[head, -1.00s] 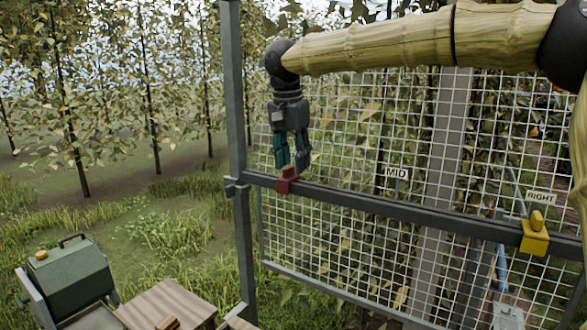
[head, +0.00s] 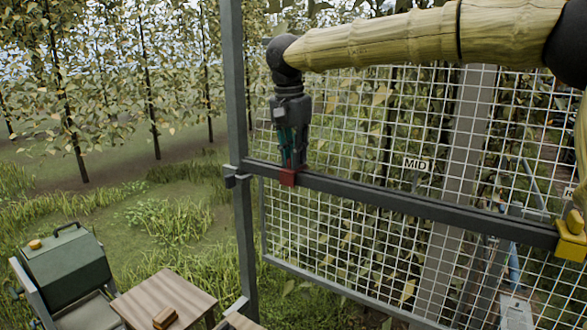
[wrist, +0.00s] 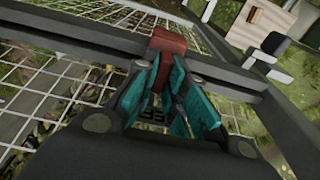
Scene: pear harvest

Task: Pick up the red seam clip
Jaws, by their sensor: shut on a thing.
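The red seam clip (head: 288,177) sits on the dark horizontal rail (head: 390,205) near its left end, close to the upright post. My gripper (head: 291,160) points down from above, with its teal fingers at the top of the clip. In the wrist view, the clip (wrist: 167,43) straddles the rail, and the fingertips of my gripper (wrist: 160,62) are closed on its near upper part. The inner faces of the fingers hide some of the clip.
A wire mesh panel (head: 330,235) hangs below and behind the rail. A wooden table (head: 165,297) and a green box (head: 68,266) stand at the lower left.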

